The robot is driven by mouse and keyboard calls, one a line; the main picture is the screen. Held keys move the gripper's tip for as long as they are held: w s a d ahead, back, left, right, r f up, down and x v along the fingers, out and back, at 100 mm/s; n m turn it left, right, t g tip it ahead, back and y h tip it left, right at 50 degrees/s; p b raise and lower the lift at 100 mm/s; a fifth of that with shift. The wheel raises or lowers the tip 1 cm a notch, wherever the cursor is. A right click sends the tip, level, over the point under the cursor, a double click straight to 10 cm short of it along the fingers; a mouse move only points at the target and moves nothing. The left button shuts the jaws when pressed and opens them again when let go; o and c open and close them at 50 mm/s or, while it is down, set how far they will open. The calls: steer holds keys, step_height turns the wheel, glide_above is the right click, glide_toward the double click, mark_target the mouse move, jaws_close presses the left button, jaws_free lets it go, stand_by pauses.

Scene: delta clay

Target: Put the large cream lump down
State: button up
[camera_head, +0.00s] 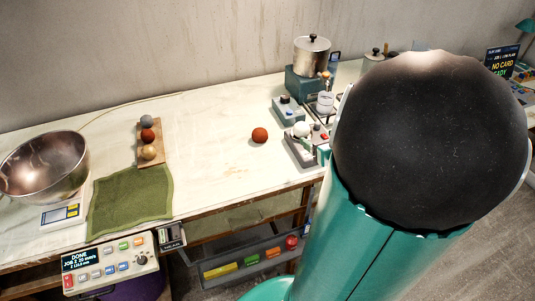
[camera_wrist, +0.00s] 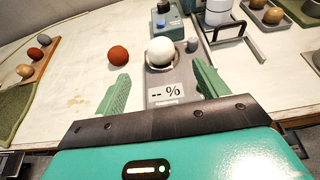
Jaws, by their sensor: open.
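The large cream lump (camera_wrist: 161,51) is a pale, round ball. It rests on the plate of a grey meter (camera_wrist: 165,79) whose label or display reads "-- %". The lump also shows in the head view (camera_head: 301,129), on the meter near the bench's right part. My gripper (camera_wrist: 162,84) is open, with its two green fingers apart on either side of the meter's near end. The lump lies beyond the fingertips and I see no contact with it. My arm hides most of the gripper in the head view.
A red-brown ball (camera_head: 259,135) lies on the bench left of the meter. A wooden board (camera_head: 151,158) holds 3 balls. A green cloth (camera_head: 130,203) and a metal bowl (camera_head: 44,167) on a scale are at left. A pot (camera_head: 312,58) stands behind.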

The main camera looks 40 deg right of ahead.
steer(key=w+a+r+n+g+y, duration=0.25)
steer(key=a+n+y, duration=0.25)
steer(key=a+n, duration=0.6)
steer(key=w+a+r+n+g+y, duration=0.1)
steer(key=w+a+r+n+y, duration=0.2)
steer(key=a+n, duration=0.75)
steer(key=s+a+r+n+g+h, duration=0.3)
steer(key=s+a+n, duration=0.6)
steer(key=n, duration=0.9)
steer(key=shift+a+r+g+h, duration=0.4)
steer(key=shift+a+r, duration=0.2)
steer(key=shift+a, duration=0.5)
steer(key=shift+c, duration=0.2)
jaws_close()
